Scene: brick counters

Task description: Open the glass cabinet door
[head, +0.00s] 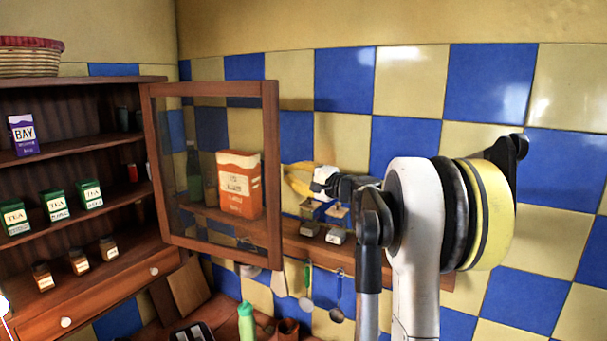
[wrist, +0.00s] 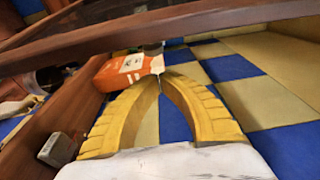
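The glass cabinet door (head: 272,170) has a brown wooden frame around a clear pane. In the head view it stands swung out at the right side of the wooden cabinet (head: 105,80), its right edge nearer to me. My gripper (head: 290,180) is just right of that edge, its yellow fingers pointing left; contact with the frame cannot be told. In the wrist view, the fingertips of my gripper (wrist: 160,74) curve together and appear to meet, with nothing seen between them. A brown wooden bar (wrist: 200,25) crosses above them, likely the door frame.
An orange box (head: 238,185) shows through the pane, on a wall shelf (head: 315,247); it also shows beyond my fingers in the wrist view (wrist: 122,72). Tea tins (head: 54,205) and small jars stand on the cabinet's shelves. Utensils hang below the wall shelf. A green bottle (head: 246,322) stands below the door.

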